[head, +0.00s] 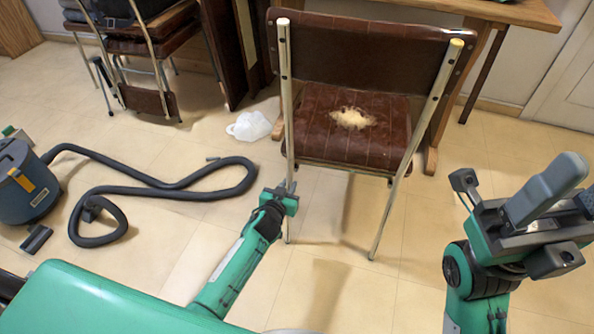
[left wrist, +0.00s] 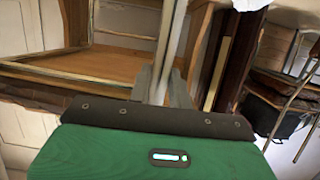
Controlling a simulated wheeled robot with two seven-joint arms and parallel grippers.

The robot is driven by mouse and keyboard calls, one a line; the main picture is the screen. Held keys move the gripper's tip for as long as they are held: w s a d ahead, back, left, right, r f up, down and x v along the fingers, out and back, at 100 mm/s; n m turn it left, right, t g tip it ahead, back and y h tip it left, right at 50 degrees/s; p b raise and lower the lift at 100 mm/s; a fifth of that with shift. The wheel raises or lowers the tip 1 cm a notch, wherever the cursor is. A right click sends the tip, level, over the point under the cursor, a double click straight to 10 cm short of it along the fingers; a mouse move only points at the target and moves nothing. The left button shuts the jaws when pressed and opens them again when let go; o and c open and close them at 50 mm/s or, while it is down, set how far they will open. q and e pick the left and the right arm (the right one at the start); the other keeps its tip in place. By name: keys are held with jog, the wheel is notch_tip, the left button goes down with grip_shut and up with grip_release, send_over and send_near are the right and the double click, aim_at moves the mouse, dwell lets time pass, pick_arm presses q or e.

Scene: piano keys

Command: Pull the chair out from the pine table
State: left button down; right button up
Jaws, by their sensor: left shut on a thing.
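The chair (head: 352,118) has a brown padded back and seat on pale metal legs, with a torn patch of pale stuffing on the seat. It stands in front of the pine table (head: 505,12), its back toward me. My left gripper (head: 287,187) is shut on the chair's left upright, below seat height. In the left wrist view the metal upright (left wrist: 170,40) runs down between the grey fingers (left wrist: 163,88). My right gripper (head: 535,205) is raised at the right, apart from the chair; its finger gap is unclear.
A blue vacuum cleaner (head: 25,182) with a long black hose (head: 170,192) lies on the floor at left. Stacked chairs (head: 140,45) stand at the back left. The tiled floor just before the chair is clear.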

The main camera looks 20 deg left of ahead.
pick_arm(q)
jog(key=s+a+p, duration=0.1)
jog(key=s+p, duration=0.1)
jog(key=s, duration=0.5)
jog(key=shift+a+f+p, duration=0.2)
jog(key=shift+p, duration=0.2)
jog(key=c, duration=1)
grip_release()
jog(key=shift+w+r, duration=0.1)
jog(key=s+p, duration=0.3)
jog(key=s, duration=0.7)
jog(key=shift+a, duration=0.15)
jog(key=shift+r, duration=0.1)
